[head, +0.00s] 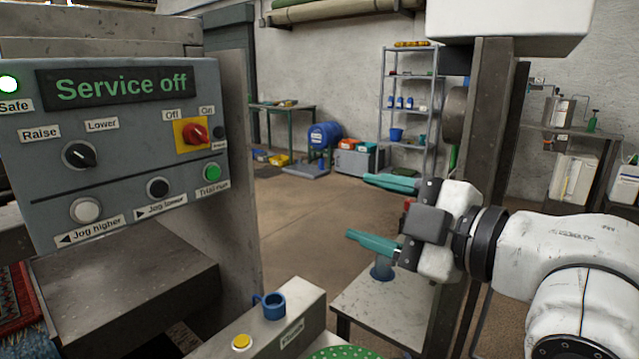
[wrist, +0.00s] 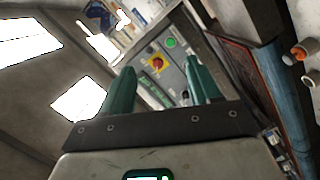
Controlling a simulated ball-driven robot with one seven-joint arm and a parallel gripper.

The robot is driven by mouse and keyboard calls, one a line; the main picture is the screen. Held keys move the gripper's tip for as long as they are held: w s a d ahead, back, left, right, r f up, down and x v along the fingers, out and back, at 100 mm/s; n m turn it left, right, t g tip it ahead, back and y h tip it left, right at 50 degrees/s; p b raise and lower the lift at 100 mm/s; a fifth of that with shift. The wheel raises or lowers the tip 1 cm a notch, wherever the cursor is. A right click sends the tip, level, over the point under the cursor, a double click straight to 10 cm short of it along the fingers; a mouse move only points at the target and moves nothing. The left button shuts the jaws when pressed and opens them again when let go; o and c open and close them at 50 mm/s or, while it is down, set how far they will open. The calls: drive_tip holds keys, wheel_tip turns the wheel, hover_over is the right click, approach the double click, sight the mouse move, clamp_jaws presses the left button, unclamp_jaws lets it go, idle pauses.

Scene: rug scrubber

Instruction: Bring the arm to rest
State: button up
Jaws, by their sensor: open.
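My gripper (head: 370,210) is at the right of the head view, held in the air with its two teal fingers apart and pointing left. Nothing is between the fingers. The white arm reaches in from the right edge. In the wrist view the two fingers (wrist: 155,90) are spread, with the control panel (wrist: 165,75) seen beyond and between them. In the head view the control panel (head: 120,185) stands at the left, clear of my gripper.
A red switch (head: 194,134) sits on a yellow plate on the panel. A blue cup-like part (head: 272,305) and yellow button (head: 241,342) are on the front ledge. Open floor (head: 310,220) lies behind.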

drive_tip(key=d+f+m+h+p, duration=0.2)
drive_tip(key=d+f+m, duration=0.15)
drive_tip(key=f, duration=0.35)
drive_tip(key=d+f+m+h+p, duration=0.1)
drive_tip(key=d+f+m+h, duration=0.1)
drive_tip(key=f+m, duration=0.4)
drive_tip(key=s+d+f+m+g+h+p, duration=0.2)
drive_tip(key=s+d+f+m+g, duration=0.1)
drive_tip(key=s+f, duration=0.5)
drive_tip(key=s+d+f+m+g+h+p, duration=0.2)
drive_tip(key=s+f, duration=0.6)
drive_tip(key=f, duration=0.5)
drive_tip(key=d+m+g+h, duration=0.1)
drive_tip(key=d+m, duration=0.1)
drive_tip(key=d, duration=0.1)
drive_tip(key=shift+d+f+m+g, duration=0.15)
drive_tip(key=shift+d+m+g, duration=0.15)
drive_tip(key=shift+d+m, duration=0.1)
drive_tip(key=s+d+f+m+g+h, duration=0.1)
drive_tip(key=s+d+f, duration=0.1)
drive_tip(key=s, duration=0.3)
drive_tip(key=s+d+f+m+g+h+p, duration=0.1)
drive_tip(key=s+d+f+g, duration=0.1)
drive_tip(key=s, duration=0.3)
drive_tip(key=s+d+f+m+g+h+p, duration=0.1)
drive_tip(key=s+d+f+m, duration=0.1)
drive_tip(key=s, duration=0.3)
drive_tip(key=shift+s+d+g, duration=0.1)
drive_tip(key=shift+s+g, duration=0.15)
drive_tip(key=shift+g, duration=0.05)
